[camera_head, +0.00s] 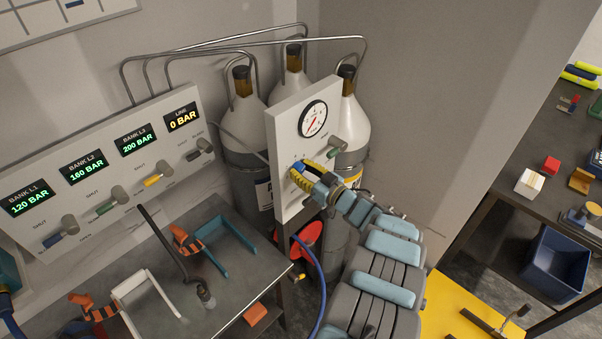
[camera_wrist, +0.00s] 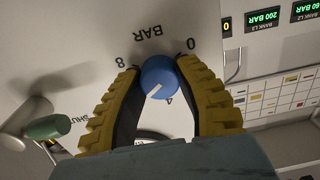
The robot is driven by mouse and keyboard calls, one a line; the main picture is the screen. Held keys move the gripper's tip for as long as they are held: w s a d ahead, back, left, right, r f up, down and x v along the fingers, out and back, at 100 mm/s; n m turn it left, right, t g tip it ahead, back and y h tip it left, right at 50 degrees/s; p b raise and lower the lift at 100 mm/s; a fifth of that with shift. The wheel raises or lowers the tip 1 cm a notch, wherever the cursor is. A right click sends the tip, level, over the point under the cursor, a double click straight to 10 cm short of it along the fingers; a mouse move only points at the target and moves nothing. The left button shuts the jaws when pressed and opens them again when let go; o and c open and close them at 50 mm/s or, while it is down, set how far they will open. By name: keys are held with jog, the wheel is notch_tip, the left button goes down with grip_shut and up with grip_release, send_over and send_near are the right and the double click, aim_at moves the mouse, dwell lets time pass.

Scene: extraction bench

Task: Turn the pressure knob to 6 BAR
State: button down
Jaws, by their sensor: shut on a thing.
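The blue pressure knob (camera_wrist: 158,77) sits on the pale panel (camera_wrist: 100,30), with BAR printed beside it. The wrist view is upside down. It shows 0 and 8 on either side of the knob and a 4 partly hidden below it. The knob's white pointer line slants toward the lower left, between the 4 and the 8; the finger hides the scale there. My gripper (camera_head: 303,176) has yellow ribbed fingers shut on the knob's sides. In the head view the knob is mostly covered by the gripper.
A round gauge (camera_head: 313,118) and a green-tipped valve lever (camera_head: 336,148) are above the knob. The LINE display (camera_head: 183,117) reads 0 BAR. Gas cylinders (camera_head: 350,112) stand behind the panel. A blue hose (camera_head: 316,268) hangs below; a metal bench (camera_head: 240,290) is at left.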

jog(key=shift+r+m, duration=0.15)
jog(key=shift+m, duration=0.15)
dwell(0.4)
jog(key=c, duration=0.6)
grip_release()
jog(key=shift+a, duration=0.1)
jog(key=shift+c, duration=0.2)
jog(key=shift+s+d, duration=0.2)
jog(key=shift+d, duration=0.25)
jog(key=v, duration=1.1)
